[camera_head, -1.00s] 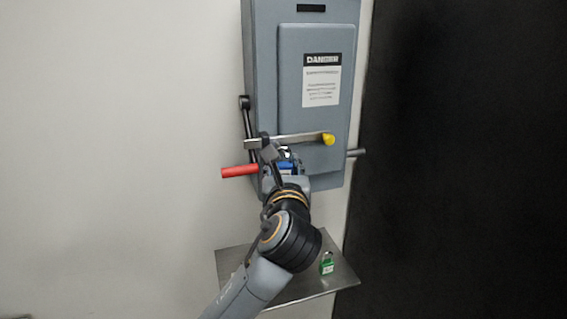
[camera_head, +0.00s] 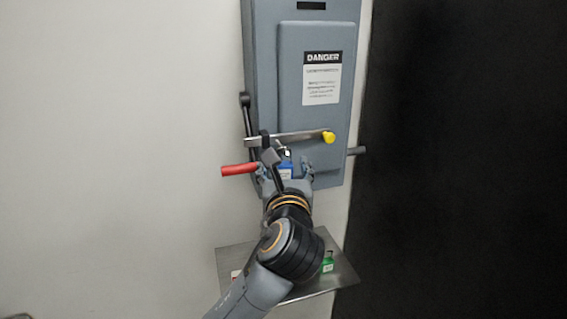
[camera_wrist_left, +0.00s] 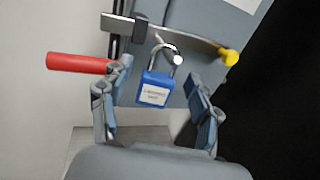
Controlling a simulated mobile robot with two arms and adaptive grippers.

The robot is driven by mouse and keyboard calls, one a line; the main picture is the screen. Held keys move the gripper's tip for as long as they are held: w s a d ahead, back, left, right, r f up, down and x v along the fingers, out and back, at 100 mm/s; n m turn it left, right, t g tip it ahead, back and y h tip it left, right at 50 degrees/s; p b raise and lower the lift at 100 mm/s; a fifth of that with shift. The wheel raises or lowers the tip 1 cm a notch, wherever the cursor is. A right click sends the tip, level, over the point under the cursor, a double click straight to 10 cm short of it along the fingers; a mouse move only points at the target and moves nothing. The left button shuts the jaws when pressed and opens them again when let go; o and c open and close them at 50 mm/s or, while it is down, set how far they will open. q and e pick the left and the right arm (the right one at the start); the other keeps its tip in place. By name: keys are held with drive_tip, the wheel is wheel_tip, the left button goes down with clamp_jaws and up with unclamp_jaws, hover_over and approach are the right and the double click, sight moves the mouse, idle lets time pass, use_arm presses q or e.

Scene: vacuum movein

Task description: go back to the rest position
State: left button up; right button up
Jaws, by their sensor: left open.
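My left gripper (camera_head: 286,172) is in front of the lower part of a grey electrical box. In the left wrist view the gripper (camera_wrist_left: 160,105) is open, with its fingers apart on either side of a blue padlock (camera_wrist_left: 156,88). The padlock hangs by its shackle near the metal bar and lever, and the fingers do not touch it. In the head view the blue padlock (camera_head: 286,171) shows just beyond the gripper. My right gripper is not in view.
The grey box (camera_head: 345,110) has a danger label, a yellow-tipped bar (camera_head: 328,137) and a red handle (camera_head: 238,169). Below is a metal shelf (camera_head: 342,275) with a green padlock (camera_head: 328,263), partly hidden by my arm. A black area fills the right.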

use_arm(q)
drive_tip(key=s, duration=1)
drive_tip(key=s+a+f+n+g, duration=0.4)
drive_tip(key=f+n, duration=0.4)
drive_tip(key=f, duration=0.4)
drive_tip(key=s+a+f+n+g, duration=0.1)
drive_tip(key=a+f+n+g, duration=0.3)
drive_tip(key=a+f+n, duration=0.55)
drive_tip(key=s+a+f+n+g+h, duration=0.1)
drive_tip(key=s+a+f+n+g, duration=0.2)
drive_tip(key=s+f+n, duration=0.6)
drive_tip(key=s+a+f+n+g, duration=0.4)
drive_tip(key=s+f+n, duration=0.4)
drive_tip(key=s, duration=0.4)
wheel_tip(320, 180, down, 32)
drive_tip(key=m+b, duration=0.1)
drive_tip(key=b, duration=0.4)
drive_tip(key=s+a+f+g+b, duration=0.1)
drive_tip(key=s+f, duration=0.7)
drive_tip(key=f, duration=0.2)
drive_tip(key=s+a+f+g+b, duration=0.1)
drive_tip(key=s+f+b, duration=0.1)
drive_tip(key=s+f, duration=0.7)
drive_tip(key=shift+s+a+f+b, duration=0.2)
drive_tip(key=shift+a+f+b, duration=0.1)
drive_tip(key=shift+f, duration=0.05)
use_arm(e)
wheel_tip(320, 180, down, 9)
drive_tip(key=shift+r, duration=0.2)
